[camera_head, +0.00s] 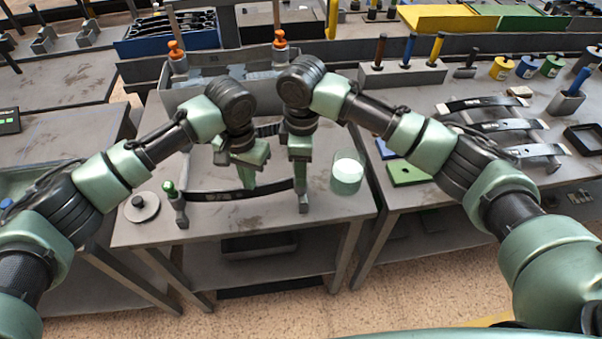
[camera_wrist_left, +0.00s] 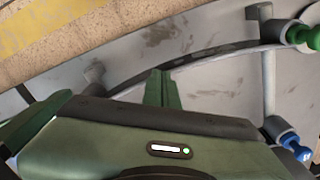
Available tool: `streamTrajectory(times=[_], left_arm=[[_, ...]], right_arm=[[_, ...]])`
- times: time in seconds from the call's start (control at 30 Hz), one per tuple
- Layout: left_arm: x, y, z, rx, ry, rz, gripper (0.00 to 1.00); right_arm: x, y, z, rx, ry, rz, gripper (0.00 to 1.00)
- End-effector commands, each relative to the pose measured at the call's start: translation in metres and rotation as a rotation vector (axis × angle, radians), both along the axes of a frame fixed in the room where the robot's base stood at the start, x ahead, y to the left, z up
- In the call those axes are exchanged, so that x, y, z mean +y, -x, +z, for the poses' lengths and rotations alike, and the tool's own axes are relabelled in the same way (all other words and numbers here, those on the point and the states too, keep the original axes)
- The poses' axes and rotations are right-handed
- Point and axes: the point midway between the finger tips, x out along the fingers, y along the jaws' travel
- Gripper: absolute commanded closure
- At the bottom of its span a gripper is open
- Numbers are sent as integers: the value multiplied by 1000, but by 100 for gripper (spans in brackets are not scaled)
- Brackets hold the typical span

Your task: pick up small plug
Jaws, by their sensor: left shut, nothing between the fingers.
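A small plug with a green knob (camera_head: 169,187) stands at the left end of a dark curved leaf spring (camera_head: 225,196) on the middle table. A green knob (camera_wrist_left: 303,37) also shows at the upper right of the left wrist view, with a blue knob (camera_wrist_left: 295,148) at its lower right. My left gripper (camera_head: 248,182) is shut and empty, pointing down over the spring, to the right of the green plug and apart from it. Its fingers (camera_wrist_left: 162,88) show in the left wrist view. My right gripper (camera_head: 300,165) hangs by the spring's right end; its finger gap cannot be made out.
A disc with a dark knob (camera_head: 141,207) lies at the table's left. A clear cylinder with a pale disc (camera_head: 347,172) stands at its right. A grey bin (camera_head: 215,88) with orange-topped posts stands behind. The right table (camera_head: 480,165) holds several springs, coloured pots and pegs.

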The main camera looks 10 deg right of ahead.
Motion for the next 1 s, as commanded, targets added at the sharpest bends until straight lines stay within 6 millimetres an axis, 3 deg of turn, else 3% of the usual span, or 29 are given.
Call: streamTrajectory(times=[0.13,0.37,0.4,0.57,0.6,0.87,1.0], left_arm=[[1,5,-7,14,-6,-1,100],[1,5,-7,14,-6,-1,100],[1,5,-7,14,-6,-1,100],[1,5,-7,14,-6,-1,100],[1,5,-7,14,-6,-1,100],[1,4,-7,14,-6,-1,100],[1,4,-7,14,-6,-1,100]], right_arm=[[0,0,-17,-1,1,-1,50],[0,0,-19,-2,0,0,50],[0,0,-19,-2,0,0,53],[0,0,-19,-1,0,0,97],[0,0,-19,-1,0,0,100],[0,0,-18,-2,-1,0,100],[1,-1,-7,-4,-2,0,100]])
